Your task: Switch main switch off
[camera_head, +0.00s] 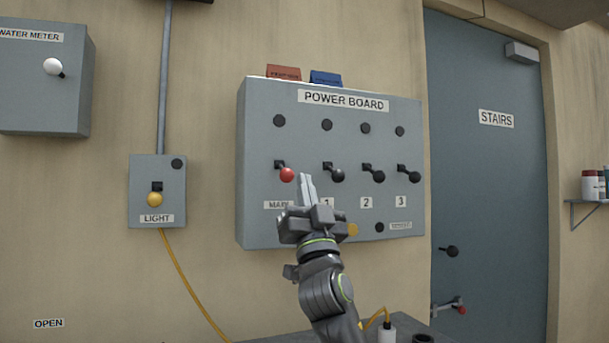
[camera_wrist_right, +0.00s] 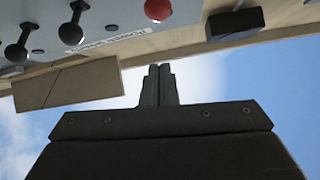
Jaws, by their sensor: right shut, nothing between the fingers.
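The power board (camera_head: 257,130) is a grey box on the wall in the head view. Its main switch (camera_head: 287,174) has a red ball knob on a short black lever, above a partly hidden label reading MAIN. The red knob also shows at the top edge of the wrist view (camera_wrist_right: 157,10). My right gripper (camera_head: 307,183) is shut and empty, its fingers pointing up just right of the red knob in the picture. I cannot tell whether they touch it. The shut fingers also show in the wrist view (camera_wrist_right: 159,72). My left gripper is not in view.
Black-knobbed switches 1 (camera_head: 338,176), 2 (camera_head: 379,177) and 3 (camera_head: 415,177) sit right of the main switch. A LIGHT switch box (camera_head: 143,194) with a yellow knob is at left. A red box (camera_head: 284,72) and blue box (camera_head: 326,78) top the board.

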